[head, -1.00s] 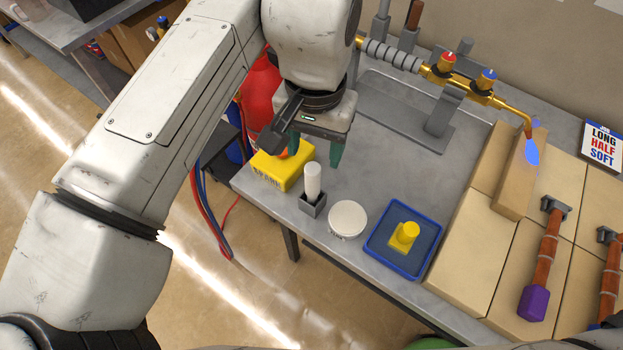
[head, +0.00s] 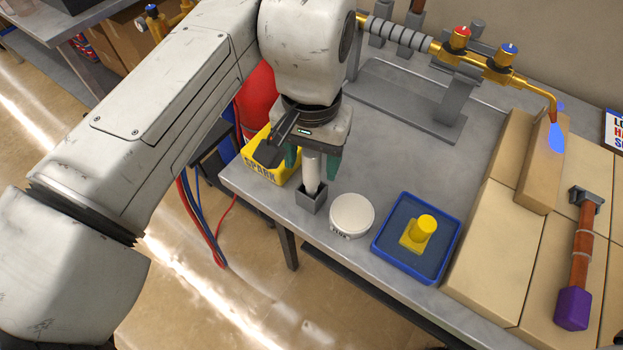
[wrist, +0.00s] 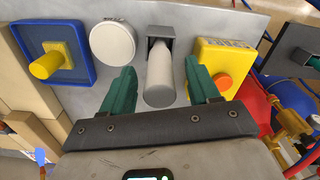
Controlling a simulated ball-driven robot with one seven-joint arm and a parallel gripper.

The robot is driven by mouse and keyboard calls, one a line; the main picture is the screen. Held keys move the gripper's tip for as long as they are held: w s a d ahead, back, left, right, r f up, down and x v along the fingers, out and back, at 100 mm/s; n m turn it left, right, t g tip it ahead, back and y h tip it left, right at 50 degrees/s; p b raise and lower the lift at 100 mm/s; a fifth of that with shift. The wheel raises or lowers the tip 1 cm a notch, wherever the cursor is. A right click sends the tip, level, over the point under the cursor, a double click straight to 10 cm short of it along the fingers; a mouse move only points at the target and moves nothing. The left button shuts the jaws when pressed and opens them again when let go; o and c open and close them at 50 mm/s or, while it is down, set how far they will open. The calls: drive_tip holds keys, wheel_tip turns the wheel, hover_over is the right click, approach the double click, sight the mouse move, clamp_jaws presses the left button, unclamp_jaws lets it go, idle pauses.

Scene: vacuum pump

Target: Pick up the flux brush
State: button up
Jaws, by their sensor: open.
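The flux brush (head: 312,170) shows as a white handle standing upright in a small grey square holder (head: 311,198) near the table's front edge. In the wrist view the white handle (wrist: 160,80) lies between the two green fingers of my gripper (wrist: 162,85), with the grey holder (wrist: 160,36) beyond it. My gripper (head: 318,160) is open, with one finger on each side of the handle. I see gaps between the handle and both fingers in the wrist view. The brush's lower end is hidden in the holder.
A yellow box (head: 268,160) stands close on the left of the holder. A round white flux tin (head: 351,214) and a blue tray (head: 391,257) with a yellow piece (head: 418,232) stand to the right. A torch (head: 500,72) with a blue flame points over tan bricks (head: 480,265).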

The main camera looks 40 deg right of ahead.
drive_tip(key=shift+f, duration=0.1)
clamp_jaws()
idle(0.6)
